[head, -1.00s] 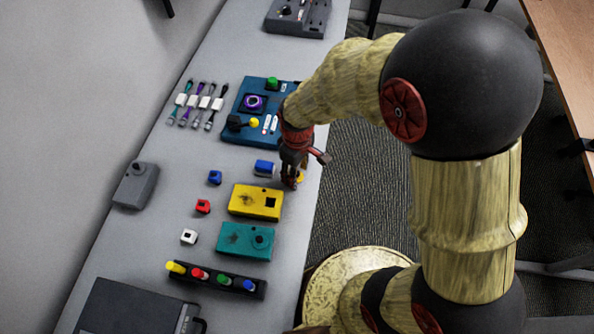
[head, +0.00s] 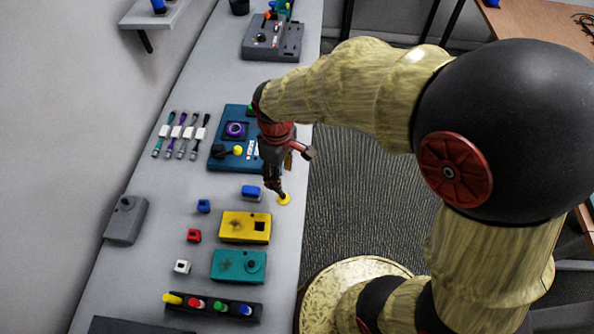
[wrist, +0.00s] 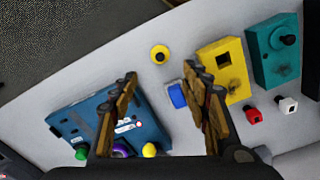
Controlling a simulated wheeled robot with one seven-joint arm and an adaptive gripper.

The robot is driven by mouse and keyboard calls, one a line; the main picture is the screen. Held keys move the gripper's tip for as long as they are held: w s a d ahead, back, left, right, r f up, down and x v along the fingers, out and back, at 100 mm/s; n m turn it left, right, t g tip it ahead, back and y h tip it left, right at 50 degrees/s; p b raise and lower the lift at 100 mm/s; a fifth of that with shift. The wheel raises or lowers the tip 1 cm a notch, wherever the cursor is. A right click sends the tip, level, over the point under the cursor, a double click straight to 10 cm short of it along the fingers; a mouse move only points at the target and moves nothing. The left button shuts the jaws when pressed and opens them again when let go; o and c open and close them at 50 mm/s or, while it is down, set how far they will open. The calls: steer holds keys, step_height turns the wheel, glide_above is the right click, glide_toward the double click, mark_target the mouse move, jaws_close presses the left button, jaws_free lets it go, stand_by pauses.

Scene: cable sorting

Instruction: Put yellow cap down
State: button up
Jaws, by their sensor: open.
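The yellow cap (head: 284,199) lies on the grey table near its right edge, to the right of the blue block and above the yellow box. It also shows in the wrist view (wrist: 160,54) as a yellow disc with a dark centre, apart from the fingers. My gripper (head: 274,190) is just to the left of the cap and above it in the head view. In the wrist view my gripper (wrist: 166,82) has its two fingers spread wide with nothing between them.
A blue block (head: 251,192), yellow box (head: 240,226) and teal box (head: 232,266) stand nearby. A dark blue panel (head: 220,163) with knobs lies beyond. Small blue, red and white cubes sit left. The table's right edge is close to the cap.

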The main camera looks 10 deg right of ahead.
steer(key=s+d+r+m+t, duration=0.2)
steer(key=s+d+r+m, duration=0.2)
steer(key=r, duration=0.5)
steer(key=s+d+r+m+t, duration=0.3)
steer(key=s+d+r+m, duration=0.2)
steer(key=s+d+r, duration=0.3)
step_height(320, 180, up, 2)
steer(key=shift+s+m+t, duration=0.15)
steer(key=shift+m+t, duration=0.15)
